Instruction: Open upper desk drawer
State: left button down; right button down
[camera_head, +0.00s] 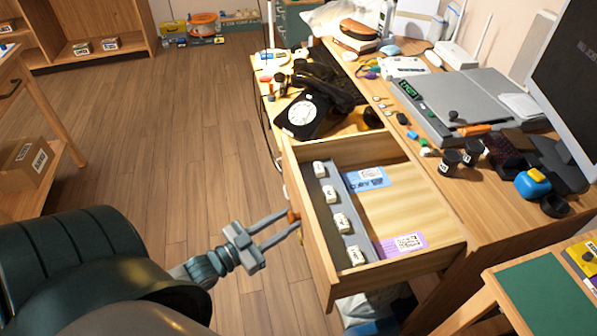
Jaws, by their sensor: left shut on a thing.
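The upper desk drawer (433,204) is pulled out from the wooden desk (497,212), and its inside shows. Its front panel (309,232) faces left. In it lie a grey strip with several small white blocks, a blue card (367,179) and a purple card (402,244). My left gripper (290,222) comes in from the lower left and is shut on the drawer handle (293,217) at the outside of the front panel. The fingers partly cover the handle. My right gripper is not in view.
On the desk are a black dial phone (306,112), a grey flat device (466,103), a monitor (566,75), dark jars and a blue-yellow item (532,183). A green-topped table (551,293) stands at lower right. The wooden floor (197,140) left of the desk is clear.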

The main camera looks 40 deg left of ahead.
pick_arm(q)
jog(key=shift+s+a+r, duration=0.1)
jog(key=shift+s+a, duration=0.05)
jog(key=shift+a, duration=0.1)
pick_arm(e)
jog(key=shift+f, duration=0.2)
pick_arm(q)
jog(key=c, duration=1.7)
grip_release()
jog(key=shift+o, duration=0.2)
jog(key=shift+s, duration=0.15)
